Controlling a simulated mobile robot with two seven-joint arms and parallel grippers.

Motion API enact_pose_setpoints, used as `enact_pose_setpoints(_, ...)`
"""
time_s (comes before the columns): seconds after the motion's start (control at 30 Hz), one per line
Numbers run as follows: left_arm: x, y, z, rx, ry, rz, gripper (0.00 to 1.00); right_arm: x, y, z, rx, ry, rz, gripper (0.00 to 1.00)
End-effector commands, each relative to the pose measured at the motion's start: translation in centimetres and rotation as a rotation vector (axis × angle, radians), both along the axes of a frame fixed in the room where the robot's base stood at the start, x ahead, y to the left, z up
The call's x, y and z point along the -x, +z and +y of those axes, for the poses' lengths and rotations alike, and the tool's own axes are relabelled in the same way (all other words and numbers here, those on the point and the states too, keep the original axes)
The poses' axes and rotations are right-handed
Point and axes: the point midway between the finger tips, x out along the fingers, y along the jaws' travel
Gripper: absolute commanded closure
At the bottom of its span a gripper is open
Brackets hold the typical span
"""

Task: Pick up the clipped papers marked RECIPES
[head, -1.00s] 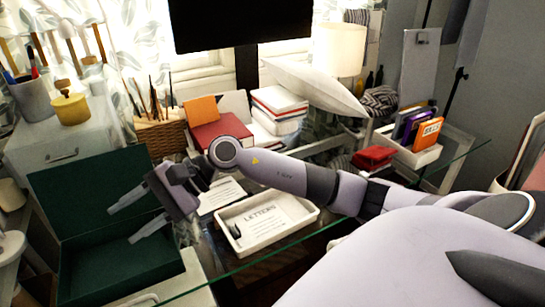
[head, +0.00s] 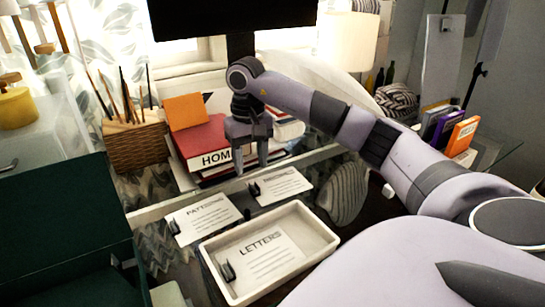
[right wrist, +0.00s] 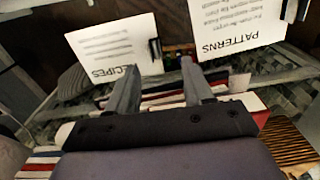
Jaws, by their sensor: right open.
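The clipped papers marked RECIPES (head: 282,186) lie flat on the glass desk, a white sheet with a black clip at its left end. They show in the right wrist view (right wrist: 112,52), with the lettering upside down and the clip (right wrist: 155,48) at the right edge. My right gripper (head: 251,170) is open and empty, pointing down just behind and left of these papers. In the right wrist view its fingertips (right wrist: 158,63) are apart near the clip, with nothing between them; contact cannot be told. My left gripper is not in view.
Papers marked PATTERNS (head: 205,217) lie to the left. A white tray (head: 329,239) in front holds papers marked LETTERS (head: 262,255). A dark green box (head: 65,215) is at the left.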

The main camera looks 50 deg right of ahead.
Motion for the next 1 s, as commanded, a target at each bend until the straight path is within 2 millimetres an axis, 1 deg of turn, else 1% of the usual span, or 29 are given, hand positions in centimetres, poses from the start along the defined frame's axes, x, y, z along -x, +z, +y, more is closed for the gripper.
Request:
enact_pose_setpoints(0.03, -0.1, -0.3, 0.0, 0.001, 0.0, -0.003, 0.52, 0.0, -0.6, 0.0, 0.0, 0.0, -0.001, 0.49)
enact_pose_setpoints(0.17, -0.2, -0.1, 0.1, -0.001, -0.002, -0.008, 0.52, 0.0, -1.6, 0.0, 0.0, 0.0, 0.002, 0.49)
enact_pose_setpoints(0.37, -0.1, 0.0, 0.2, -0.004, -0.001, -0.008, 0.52, 0.0, -3.6, -0.4, -0.002, 0.0, 0.002, 0.49)
enact_pose_setpoints(0.5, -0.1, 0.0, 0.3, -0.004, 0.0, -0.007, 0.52, 0.0, -5.7, -0.9, -0.002, -0.001, 0.003, 0.49)
enact_pose_setpoints(0.6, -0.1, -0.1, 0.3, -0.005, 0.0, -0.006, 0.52, 0.0, -7.0, -0.8, -0.002, 0.0, 0.002, 0.49)
enact_pose_setpoints(0.7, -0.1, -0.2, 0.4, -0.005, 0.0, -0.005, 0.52, 0.0, -7.5, -0.8, -0.002, 0.0, -0.001, 0.49)
enact_pose_setpoints(0.9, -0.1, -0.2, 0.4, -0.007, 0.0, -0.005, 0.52, -0.1, -7.6, -0.8, -0.002, 0.0, -0.002, 0.49)
enact_pose_setpoints(0.93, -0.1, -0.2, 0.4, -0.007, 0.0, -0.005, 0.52, -0.1, -7.6, -0.8, -0.002, 0.0, -0.002, 0.52)
enact_pose_setpoints(0.97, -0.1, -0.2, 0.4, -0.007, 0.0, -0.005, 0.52, -0.1, -7.6, -0.8, -0.002, 0.0, -0.002, 0.62)
enact_pose_setpoints(1.0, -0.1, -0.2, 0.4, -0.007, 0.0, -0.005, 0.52, -0.1, -7.6, -0.8, -0.002, 0.0, -0.002, 0.75)
